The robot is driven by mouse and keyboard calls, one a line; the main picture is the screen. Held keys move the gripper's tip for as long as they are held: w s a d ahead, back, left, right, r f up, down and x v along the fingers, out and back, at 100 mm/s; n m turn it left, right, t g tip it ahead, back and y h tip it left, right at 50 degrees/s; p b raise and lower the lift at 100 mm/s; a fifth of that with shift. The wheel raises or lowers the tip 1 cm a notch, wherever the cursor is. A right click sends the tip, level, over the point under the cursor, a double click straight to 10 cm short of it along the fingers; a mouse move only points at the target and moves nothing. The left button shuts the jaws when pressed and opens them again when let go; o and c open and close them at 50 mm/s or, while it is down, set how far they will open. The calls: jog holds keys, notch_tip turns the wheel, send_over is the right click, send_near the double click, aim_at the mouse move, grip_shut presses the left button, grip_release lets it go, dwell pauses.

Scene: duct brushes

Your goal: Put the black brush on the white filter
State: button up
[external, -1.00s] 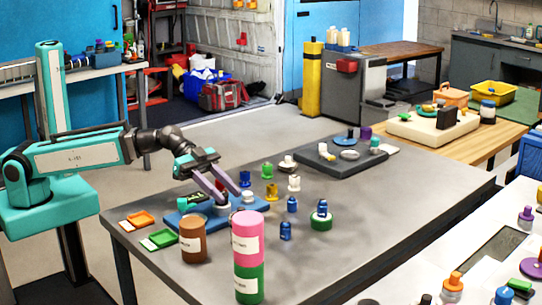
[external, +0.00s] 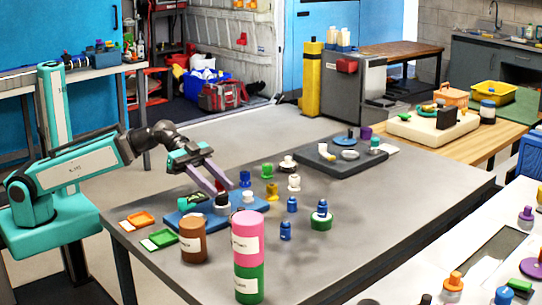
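A small black piece (external: 222,199), which looks like the black brush, is on the blue board at the front left of the grey table. It appears to sit on a pale piece (external: 222,210) that may be the white filter; the contact is too small to make out. My gripper (external: 221,191) is just above and beside the black piece, fingers pointing down to the right. Its two fingers are apart, with no thing clearly held between them. Another white piece (external: 249,196) stands just right.
The blue board (external: 180,218) also bears green and dark pieces. A brown cylinder (external: 193,240) and a pink-and-green stack (external: 248,255) stand in front. Yellow, blue, green and white pieces stand to the right. The table's right front is clear.

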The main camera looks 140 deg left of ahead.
jog(key=shift+s+d+r+b, duration=0.1)
jog(key=shift+s+r+b, duration=0.05)
jog(key=shift+s+b, duration=0.6)
jog(key=shift+w, duration=0.15)
jog(key=shift+r, duration=0.1)
